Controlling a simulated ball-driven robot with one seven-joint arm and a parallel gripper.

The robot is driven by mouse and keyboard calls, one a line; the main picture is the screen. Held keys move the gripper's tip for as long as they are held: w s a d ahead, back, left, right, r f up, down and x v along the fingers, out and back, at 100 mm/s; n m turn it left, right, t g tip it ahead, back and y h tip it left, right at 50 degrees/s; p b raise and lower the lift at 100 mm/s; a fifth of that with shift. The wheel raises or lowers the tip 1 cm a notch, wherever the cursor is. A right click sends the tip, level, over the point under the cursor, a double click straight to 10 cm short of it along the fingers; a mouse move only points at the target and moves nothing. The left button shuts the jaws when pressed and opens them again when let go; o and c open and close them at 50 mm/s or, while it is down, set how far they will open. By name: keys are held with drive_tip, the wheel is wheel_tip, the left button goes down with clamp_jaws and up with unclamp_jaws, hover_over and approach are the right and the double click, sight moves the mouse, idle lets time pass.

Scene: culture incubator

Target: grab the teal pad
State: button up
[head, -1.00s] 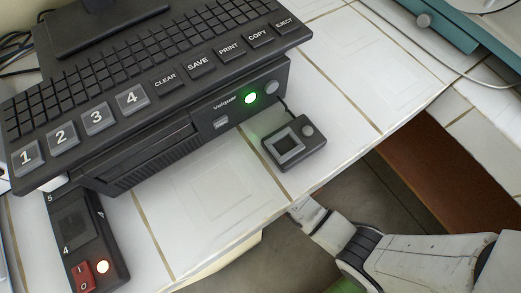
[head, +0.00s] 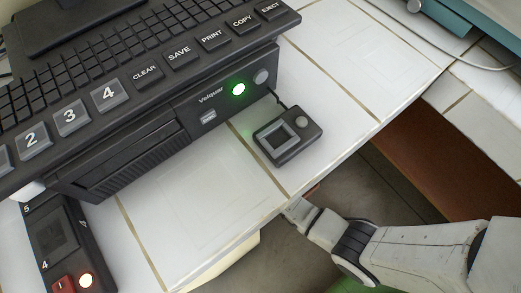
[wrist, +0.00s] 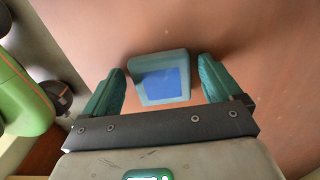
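The teal pad (wrist: 160,78) shows in the wrist view as a small block with a teal rim and a blue face, against a reddish-brown surface. My gripper (wrist: 162,72) is open, with one teal finger on each side of the pad. A narrow gap shows between the pad and each finger, so it does not look gripped. How deep the pad sits between the fingers is hard to tell. In the head view my arm reaches to the counter's front edge, where the fingers and the pad are hidden.
The white tiled counter (head: 190,215) bears a black keyboard unit (head: 120,140) with a green light, a small dark box (head: 288,135) near its edge, and a switch box (head: 58,240) with a red light. A green rounded object (wrist: 22,98) stands left of my gripper.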

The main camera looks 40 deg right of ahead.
drive_tip(key=c, duration=0.9)
drive_tip(key=shift+r, duration=0.15)
